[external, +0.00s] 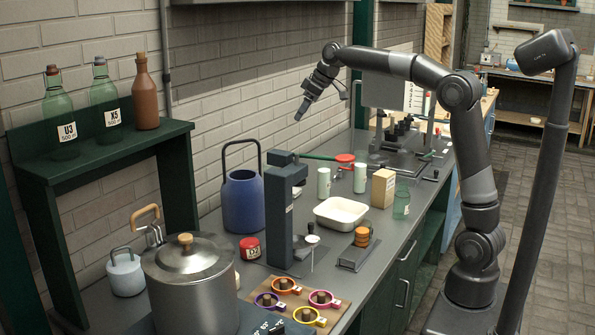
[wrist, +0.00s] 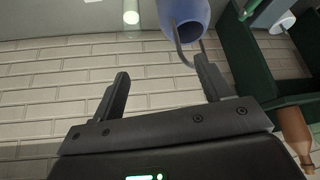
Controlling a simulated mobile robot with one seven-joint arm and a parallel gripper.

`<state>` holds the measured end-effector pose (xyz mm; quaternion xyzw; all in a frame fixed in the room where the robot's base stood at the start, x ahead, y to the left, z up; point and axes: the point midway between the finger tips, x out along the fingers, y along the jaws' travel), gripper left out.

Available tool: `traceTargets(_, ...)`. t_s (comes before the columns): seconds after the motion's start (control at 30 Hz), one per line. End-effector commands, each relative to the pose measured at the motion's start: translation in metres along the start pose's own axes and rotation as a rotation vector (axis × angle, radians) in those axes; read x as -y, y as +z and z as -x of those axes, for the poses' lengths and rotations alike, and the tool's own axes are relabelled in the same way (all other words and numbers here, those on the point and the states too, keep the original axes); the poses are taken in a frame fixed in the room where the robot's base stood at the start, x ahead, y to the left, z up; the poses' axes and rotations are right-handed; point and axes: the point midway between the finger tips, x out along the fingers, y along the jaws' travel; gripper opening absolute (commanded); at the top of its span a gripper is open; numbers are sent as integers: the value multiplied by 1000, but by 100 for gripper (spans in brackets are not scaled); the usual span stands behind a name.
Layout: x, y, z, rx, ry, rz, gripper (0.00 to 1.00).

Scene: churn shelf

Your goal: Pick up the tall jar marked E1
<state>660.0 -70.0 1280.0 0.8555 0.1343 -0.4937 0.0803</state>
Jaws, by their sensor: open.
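I cannot read a mark E1 on anything. Two tall pale green jars stand mid-counter in the external view, a left one (external: 324,183) and a right one (external: 360,178); their marks are too small to read. One pale cylinder (wrist: 131,12) shows at the top edge of the wrist view. My gripper (external: 302,108) is raised high above the counter near the brick wall. In the wrist view my gripper (wrist: 163,80) is open, with only wall between its fingers.
A blue handled can (external: 243,203) and a dark upright stand (external: 279,215) are left of the jars. A white basin (external: 341,213) and a tan box (external: 383,188) are close by. A green shelf (external: 95,150) holds bottles marked U3 and X5 and a brown bottle (external: 146,95).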

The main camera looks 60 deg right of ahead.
Motion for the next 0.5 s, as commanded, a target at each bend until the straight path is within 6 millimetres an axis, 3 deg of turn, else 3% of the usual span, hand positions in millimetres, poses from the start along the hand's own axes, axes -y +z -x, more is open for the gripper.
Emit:
traceTargets(0.1,-25,-16,-24,-11,-15,17,71)
traceTargets(0.5,-77,-38,-75,-41,-42,57,71)
